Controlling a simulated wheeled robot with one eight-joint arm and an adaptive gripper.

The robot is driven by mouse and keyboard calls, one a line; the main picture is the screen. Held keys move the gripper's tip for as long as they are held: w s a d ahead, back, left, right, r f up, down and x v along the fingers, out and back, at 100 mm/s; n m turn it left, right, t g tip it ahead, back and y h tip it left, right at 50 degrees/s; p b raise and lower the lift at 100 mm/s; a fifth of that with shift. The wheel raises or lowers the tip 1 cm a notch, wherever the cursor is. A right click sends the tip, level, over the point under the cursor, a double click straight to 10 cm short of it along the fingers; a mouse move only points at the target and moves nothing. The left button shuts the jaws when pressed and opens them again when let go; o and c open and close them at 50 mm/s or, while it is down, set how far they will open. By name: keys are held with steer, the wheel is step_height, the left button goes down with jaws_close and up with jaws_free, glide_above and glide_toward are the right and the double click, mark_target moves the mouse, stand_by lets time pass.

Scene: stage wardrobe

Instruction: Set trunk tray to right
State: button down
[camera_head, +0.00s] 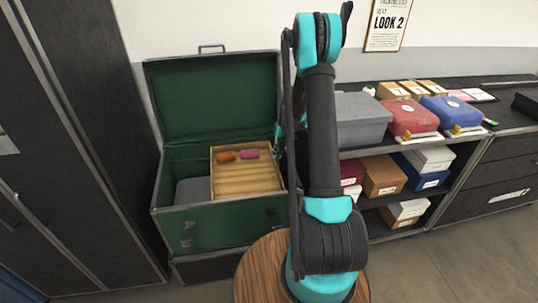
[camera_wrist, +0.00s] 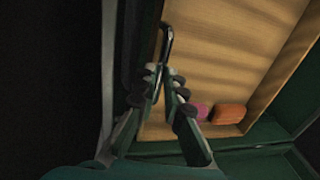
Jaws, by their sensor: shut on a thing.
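The trunk tray (camera_head: 245,180) is a pale wooden tray with ridges across its floor. It sits in the right part of the open green trunk (camera_head: 215,230), close to the trunk's right side. In the wrist view the tray (camera_wrist: 235,55) fills the upper right, with a dark bent handle (camera_wrist: 168,38) at its edge. My gripper (camera_wrist: 161,76) is shut on this handle at the tray's side. In the head view my arm hides the gripper and the tray's right edge.
An orange roll (camera_head: 226,156) and a pink roll (camera_head: 250,154) lie in the tray. A grey item (camera_head: 192,191) lies lower in the trunk's left part. The raised lid (camera_head: 215,95) stands behind. Shelves with boxes (camera_head: 385,175) stand right; a dark cabinet (camera_head: 75,130) stands left.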

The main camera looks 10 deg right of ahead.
steer(key=shift+d, duration=0.4)
steer(key=c, duration=1.6)
jaws_free()
steer(key=shift+r, duration=0.1)
step_height(320, 180, up, 12)
steer(key=d, duration=0.2)
steer(key=shift+d+f, duration=0.2)
